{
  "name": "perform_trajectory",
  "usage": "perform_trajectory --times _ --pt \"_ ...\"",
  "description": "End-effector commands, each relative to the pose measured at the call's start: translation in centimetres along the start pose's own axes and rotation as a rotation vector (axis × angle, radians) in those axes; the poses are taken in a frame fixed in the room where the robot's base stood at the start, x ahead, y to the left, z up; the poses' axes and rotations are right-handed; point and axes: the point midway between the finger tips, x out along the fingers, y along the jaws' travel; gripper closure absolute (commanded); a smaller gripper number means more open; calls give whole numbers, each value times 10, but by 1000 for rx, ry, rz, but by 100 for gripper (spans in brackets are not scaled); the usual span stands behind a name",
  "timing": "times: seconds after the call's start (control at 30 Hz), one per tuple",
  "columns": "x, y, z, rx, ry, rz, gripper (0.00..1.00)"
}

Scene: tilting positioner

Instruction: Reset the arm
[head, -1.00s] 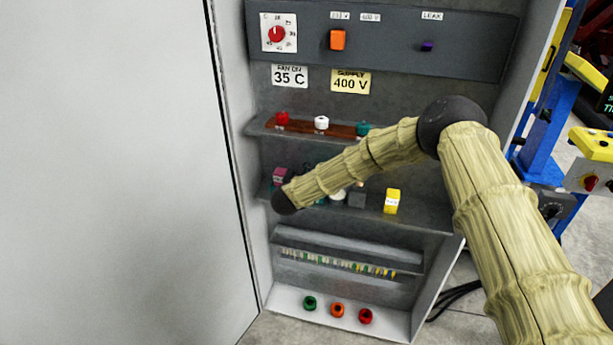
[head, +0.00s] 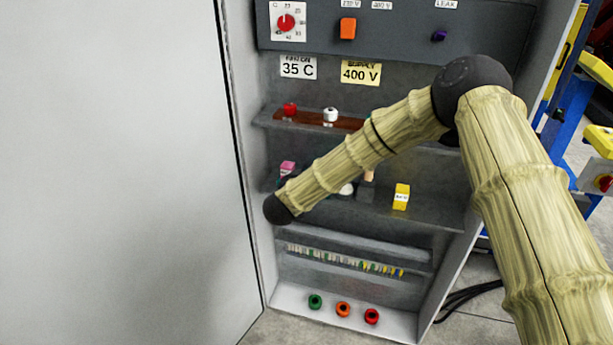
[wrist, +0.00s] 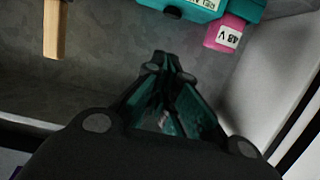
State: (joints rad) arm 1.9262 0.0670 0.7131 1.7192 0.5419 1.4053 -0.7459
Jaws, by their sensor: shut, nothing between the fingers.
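My arm crosses the right and middle of the head view, in front of the open cabinet's shelves. Its far end is a black joint left of the middle; my gripper is hidden in that view. In the wrist view my gripper (wrist: 171,65) is shut and empty, its dark fingers meeting at the tips. Beyond the tips are a teal block (wrist: 195,6) and a pink block (wrist: 226,33) with an upside-down label. A wooden handle (wrist: 54,30) shows at the upper left. The fingers look apart from all of these.
The cabinet's middle shelf (head: 432,212) also holds a yellow block (head: 401,196). The upper shelf carries red (head: 290,109) and white (head: 330,115) knobs. A large pale door (head: 110,170) fills the left. Green, orange and red rings lie at the cabinet's bottom. Blue and yellow equipment stands right.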

Motion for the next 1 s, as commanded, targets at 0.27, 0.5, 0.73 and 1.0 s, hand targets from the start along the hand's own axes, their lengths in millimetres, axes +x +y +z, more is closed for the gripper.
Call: perform_trajectory --times 0.27,0.5,0.73,1.0 --pt "0 0 0 0 0 0 100" --pt "-1 2 9 -7 -9 -11 100" --pt "-25 30 99 -56 -128 -117 100" --pt "-85 96 228 -114 -370 -239 100"
